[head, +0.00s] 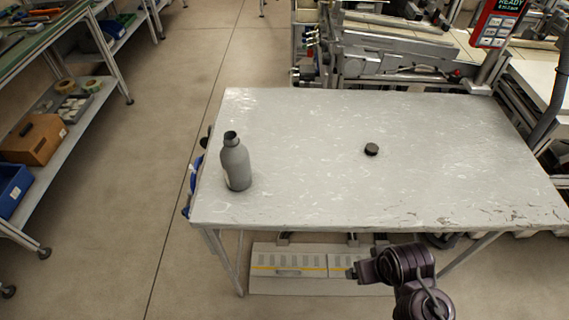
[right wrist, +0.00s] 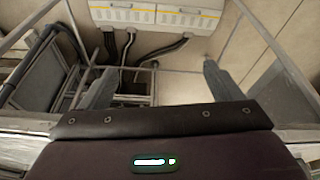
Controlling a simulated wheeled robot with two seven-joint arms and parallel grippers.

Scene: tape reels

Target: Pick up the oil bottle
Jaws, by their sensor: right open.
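The oil bottle (head: 236,165) is grey with a dark open neck. It stands upright on the left part of the worn grey table (head: 300,195). A small round black cap (head: 371,149) lies on the table, right of the bottle and apart from it. My right arm shows at the lower right of the head view, in front of the table's near edge and far from the bottle. In the right wrist view my right gripper (right wrist: 157,75) is open with nothing between its fingers. The bottle is not in that view. My left gripper is in neither view.
A white panel unit with a yellow stripe (head: 290,268) is under the table; it also shows in the right wrist view (right wrist: 155,16). Shelves with an orange-brown box (head: 35,140) stand left. Machinery (head: 390,60) stands behind. Most of the tabletop is clear.

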